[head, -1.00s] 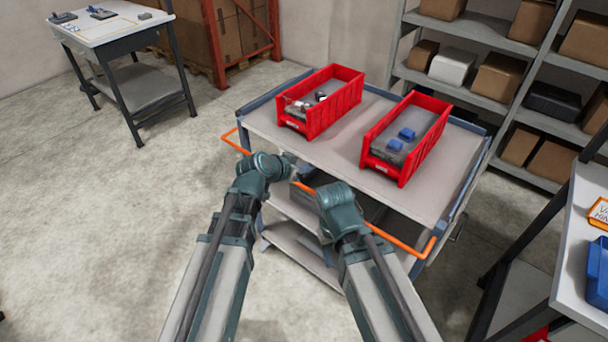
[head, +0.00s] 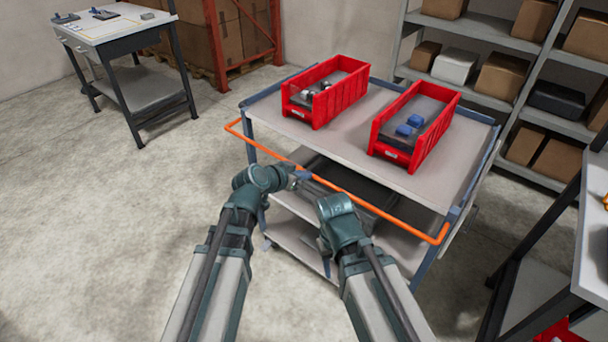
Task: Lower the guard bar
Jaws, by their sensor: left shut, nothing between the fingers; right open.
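An orange bar (head: 375,195) runs along the near side of a grey cart, just outside its top edge. I cannot tell whether it is the guard bar; no other such bar shows. My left gripper (head: 301,175) is shut and empty, just below the bar in the picture, pointing right. I cannot tell whether it touches the bar. My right gripper (head: 323,246) is open, lower down in front of the cart and mostly hidden by its own wrist.
The cart's top (head: 345,140) carries a red bin (head: 318,110) of grey parts and a red bin (head: 395,157) with blue parts. Shelves (head: 480,97) with boxes stand behind. A workbench (head: 115,30) is at upper left. Another table (head: 592,265) is close at right. Left floor is clear.

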